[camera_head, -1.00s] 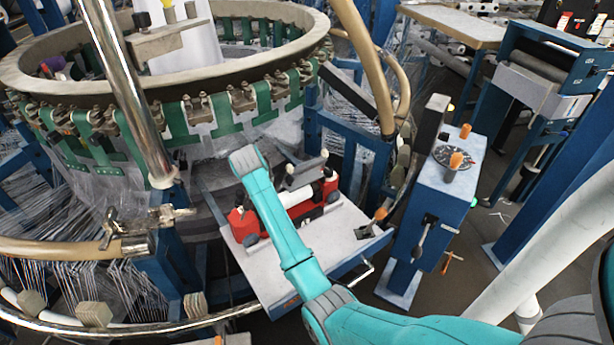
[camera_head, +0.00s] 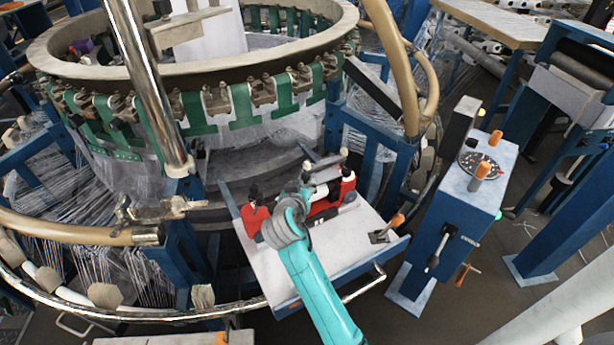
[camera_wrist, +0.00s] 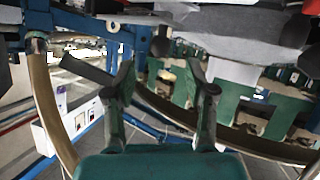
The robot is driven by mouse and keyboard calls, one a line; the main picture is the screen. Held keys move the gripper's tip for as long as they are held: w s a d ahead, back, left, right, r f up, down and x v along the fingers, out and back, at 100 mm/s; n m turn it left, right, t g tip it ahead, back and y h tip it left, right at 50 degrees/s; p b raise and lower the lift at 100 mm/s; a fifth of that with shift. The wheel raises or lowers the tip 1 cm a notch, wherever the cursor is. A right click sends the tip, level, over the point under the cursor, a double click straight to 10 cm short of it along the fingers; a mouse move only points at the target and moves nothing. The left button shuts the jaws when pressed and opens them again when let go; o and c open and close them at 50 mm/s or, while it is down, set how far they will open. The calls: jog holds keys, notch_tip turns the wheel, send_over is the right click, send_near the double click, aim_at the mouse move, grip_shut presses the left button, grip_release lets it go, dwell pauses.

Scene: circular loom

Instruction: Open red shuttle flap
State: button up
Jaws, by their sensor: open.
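The red shuttle (camera_head: 326,208) rests on the pale tray (camera_head: 350,250) in front of the ring loom in the head view. It has black end parts and a grey-white middle. Grey pieces with pale ends (camera_head: 325,163) stand just behind and above it; I cannot tell whether they form the flap. My teal arm crosses the front of the shuttle and hides part of its middle. In the wrist view my gripper (camera_wrist: 162,78) is open, with nothing between its two dark fingers. The shuttle is not clearly visible there.
The loom ring (camera_head: 200,75) with green straps curves behind the tray. A chrome post (camera_head: 150,85) stands at the left. A blue control box (camera_head: 455,200) with orange knobs stands right of the tray. An orange-topped lever (camera_head: 395,222) rises from the tray's right side.

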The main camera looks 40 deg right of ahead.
aim_at(305, 178)
jog(key=x, duration=0.7)
jog(key=shift+w+d+f, duration=0.15)
jog(key=shift+w, duration=0.05)
grip_shut()
